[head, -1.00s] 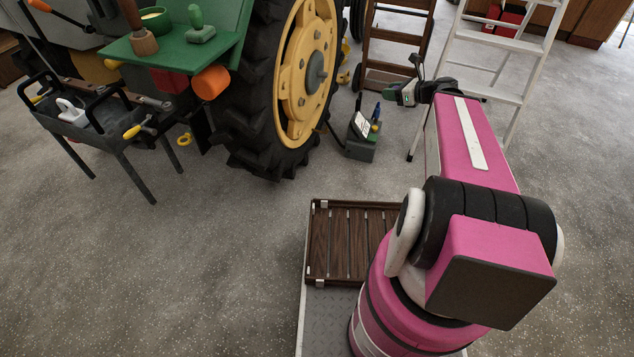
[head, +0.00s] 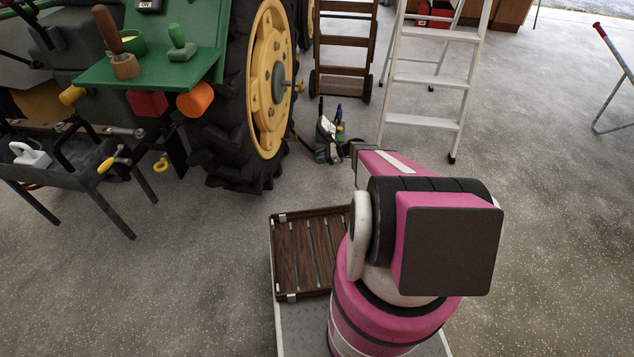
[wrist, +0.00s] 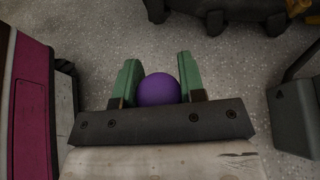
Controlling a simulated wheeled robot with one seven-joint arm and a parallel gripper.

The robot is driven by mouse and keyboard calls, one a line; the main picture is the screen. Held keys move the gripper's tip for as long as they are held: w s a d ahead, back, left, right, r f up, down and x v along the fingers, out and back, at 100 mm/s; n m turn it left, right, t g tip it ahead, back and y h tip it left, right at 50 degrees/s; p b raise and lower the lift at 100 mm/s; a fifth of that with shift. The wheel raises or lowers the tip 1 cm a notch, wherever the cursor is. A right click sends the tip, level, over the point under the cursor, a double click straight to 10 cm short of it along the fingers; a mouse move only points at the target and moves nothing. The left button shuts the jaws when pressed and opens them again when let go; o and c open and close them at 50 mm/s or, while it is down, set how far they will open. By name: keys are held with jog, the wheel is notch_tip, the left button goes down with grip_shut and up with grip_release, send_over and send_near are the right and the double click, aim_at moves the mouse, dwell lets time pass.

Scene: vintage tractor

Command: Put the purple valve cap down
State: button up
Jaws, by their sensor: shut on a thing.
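The purple valve cap (wrist: 158,89) shows in the wrist view as a smooth, rounded purple thing. My gripper (wrist: 158,66) is shut on it, with one green finger on each side. Grey speckled floor shows beyond the fingers. In the head view the cap cannot be made out. My forearm reaches away toward the small dark box on the floor, and the end of my arm overlaps that box in the picture.
The small box (head: 338,141) holds upright bottles or tools. The tractor's big rear wheel (head: 268,85) stands left of it. A white stepladder (head: 424,80) and a brown ladder-like rack (head: 344,50) stand behind. A tool tray on legs (head: 75,178) is at left. Open floor lies right.

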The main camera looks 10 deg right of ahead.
notch_tip(320, 180, down, 16)
jog(key=a+r+n+g, duration=0.1)
jog(key=g, duration=0.1)
send_over(314, 180)
notch_tip(314, 180, down, 7)
jog(key=shift+s+d+f, duration=0.1)
jog(key=shift+s+f, duration=0.05)
jog(key=shift+f, duration=1.95)
jog(key=shift+f, duration=0.35)
jog(key=shift+f, duration=0.25)
jog(key=o, duration=0.9)
jog(key=shift+f, duration=0.1)
